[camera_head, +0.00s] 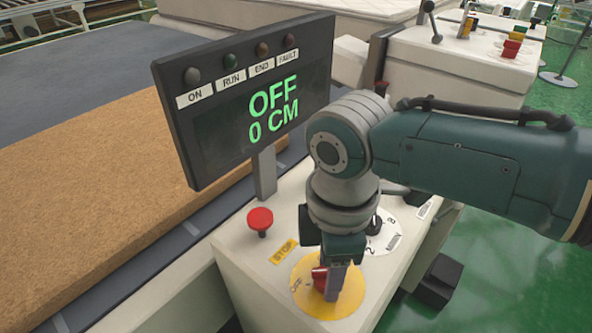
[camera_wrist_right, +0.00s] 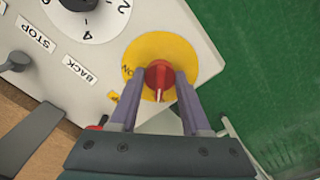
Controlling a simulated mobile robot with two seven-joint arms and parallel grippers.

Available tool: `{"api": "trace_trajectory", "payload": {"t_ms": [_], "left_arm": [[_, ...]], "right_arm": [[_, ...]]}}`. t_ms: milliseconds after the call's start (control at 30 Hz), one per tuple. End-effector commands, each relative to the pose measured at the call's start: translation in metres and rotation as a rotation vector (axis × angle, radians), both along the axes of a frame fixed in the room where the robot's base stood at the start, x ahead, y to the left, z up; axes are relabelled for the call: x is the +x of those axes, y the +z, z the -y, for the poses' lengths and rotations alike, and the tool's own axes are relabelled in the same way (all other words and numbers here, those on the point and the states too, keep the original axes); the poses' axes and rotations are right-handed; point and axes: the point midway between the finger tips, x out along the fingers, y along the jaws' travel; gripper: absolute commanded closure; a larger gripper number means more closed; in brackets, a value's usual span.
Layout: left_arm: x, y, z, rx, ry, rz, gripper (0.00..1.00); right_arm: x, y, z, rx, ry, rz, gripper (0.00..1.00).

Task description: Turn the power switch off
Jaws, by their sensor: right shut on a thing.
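The red power switch (camera_head: 319,279) sits on a round yellow plate (camera_head: 346,297) at the near end of the white control box. My right gripper (camera_head: 330,283) reaches down over it and hides part of it. In the right wrist view the red knob (camera_wrist_right: 159,75) is between the two fingers of the right gripper (camera_wrist_right: 160,92), which are shut on it. The display (camera_head: 250,100) reads "OFF" and "0 CM" in green. The lamps above it look unlit. My left gripper is not in view.
A red stop button (camera_head: 260,220) stands left of the switch beside a yellow STOP label (camera_head: 284,252). A numbered dial (camera_head: 382,234) lies just behind my right gripper. A brown mattress slab (camera_head: 90,190) fills the left.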

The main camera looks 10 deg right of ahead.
Motion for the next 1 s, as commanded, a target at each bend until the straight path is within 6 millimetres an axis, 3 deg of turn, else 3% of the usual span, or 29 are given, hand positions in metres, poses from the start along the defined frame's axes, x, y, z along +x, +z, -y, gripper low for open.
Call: {"api": "trace_trajectory", "payload": {"t_ms": [633,667,900,1000], "left_arm": [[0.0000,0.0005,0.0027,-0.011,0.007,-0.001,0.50],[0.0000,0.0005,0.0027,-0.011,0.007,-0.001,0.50],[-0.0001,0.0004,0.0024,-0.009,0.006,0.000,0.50],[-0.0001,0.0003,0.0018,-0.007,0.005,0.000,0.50]], "right_arm": [[0.0001,0.0006,-0.0009,0.002,0.048,0.000,1.00],[0.0001,0.0006,-0.0009,0.002,0.048,0.000,0.49],[0.0001,0.0004,-0.0006,0.001,0.047,0.000,0.23],[0.0001,0.0003,-0.0004,0.001,0.046,0.000,0.23]]}}
